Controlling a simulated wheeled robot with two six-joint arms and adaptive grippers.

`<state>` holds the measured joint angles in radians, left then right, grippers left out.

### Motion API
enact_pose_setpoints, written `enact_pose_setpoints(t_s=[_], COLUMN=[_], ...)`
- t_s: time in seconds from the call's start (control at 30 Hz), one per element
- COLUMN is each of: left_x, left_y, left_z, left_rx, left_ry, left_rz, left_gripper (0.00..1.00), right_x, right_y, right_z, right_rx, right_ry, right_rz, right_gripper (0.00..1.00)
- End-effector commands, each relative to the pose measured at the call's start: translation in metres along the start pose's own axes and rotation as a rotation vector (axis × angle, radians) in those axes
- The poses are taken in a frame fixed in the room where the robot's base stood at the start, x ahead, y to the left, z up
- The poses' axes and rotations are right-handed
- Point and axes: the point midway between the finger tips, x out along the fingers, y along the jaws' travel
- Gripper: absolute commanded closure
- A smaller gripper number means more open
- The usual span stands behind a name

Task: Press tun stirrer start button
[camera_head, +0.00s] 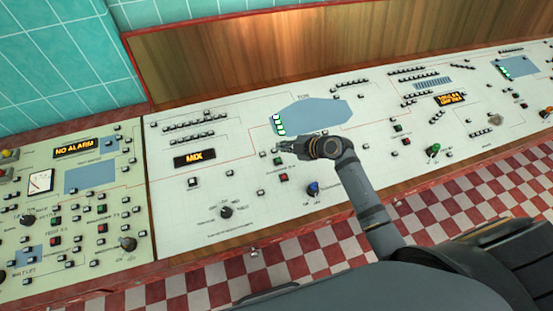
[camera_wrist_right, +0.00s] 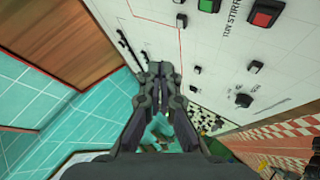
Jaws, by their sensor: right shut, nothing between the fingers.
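The tun stirrer controls are a green button (camera_head: 278,161) and a red button (camera_head: 284,178) on the pale console. In the right wrist view, the green button (camera_wrist_right: 208,5) is cut by the top edge, and the red button (camera_wrist_right: 265,13) sits right of it. Lettering reading "TUN STIRR…" runs between them. My right gripper (camera_head: 284,149) is shut and empty, just behind the green button in the head view. Its closed fingers (camera_wrist_right: 160,70) fill the middle of the wrist view. I cannot tell whether the fingertips touch the panel. My left gripper is not in view.
A MIX display (camera_head: 194,158), a black rotary knob (camera_head: 226,212) and a blue knob (camera_head: 313,188) are nearby. Several small switches dot the console (camera_head: 180,230). A wooden back panel (camera_head: 230,65) rises behind it. The checkered floor (camera_head: 190,290) lies in front.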

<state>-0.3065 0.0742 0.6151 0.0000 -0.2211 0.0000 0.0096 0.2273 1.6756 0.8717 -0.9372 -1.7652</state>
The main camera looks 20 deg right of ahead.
Motion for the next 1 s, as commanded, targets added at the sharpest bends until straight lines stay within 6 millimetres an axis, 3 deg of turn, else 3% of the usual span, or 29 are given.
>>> enact_pose_setpoints(t_s=[0.17,0.63,1.0], left_x=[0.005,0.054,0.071], left_y=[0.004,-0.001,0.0], left_z=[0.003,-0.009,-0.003], left_rx=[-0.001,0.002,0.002], left_ry=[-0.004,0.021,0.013], left_rz=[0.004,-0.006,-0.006], left_gripper=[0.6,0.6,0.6], right_x=[0.005,0.051,0.062], right_y=[-0.004,-0.039,-0.045], right_z=[0.004,0.037,0.045], right_rx=[0.001,0.001,0.001], right_ry=[0.0,0.0,0.0], right_rz=[-0.001,0.0,-0.001], right_gripper=[1.0,1.0,1.0])
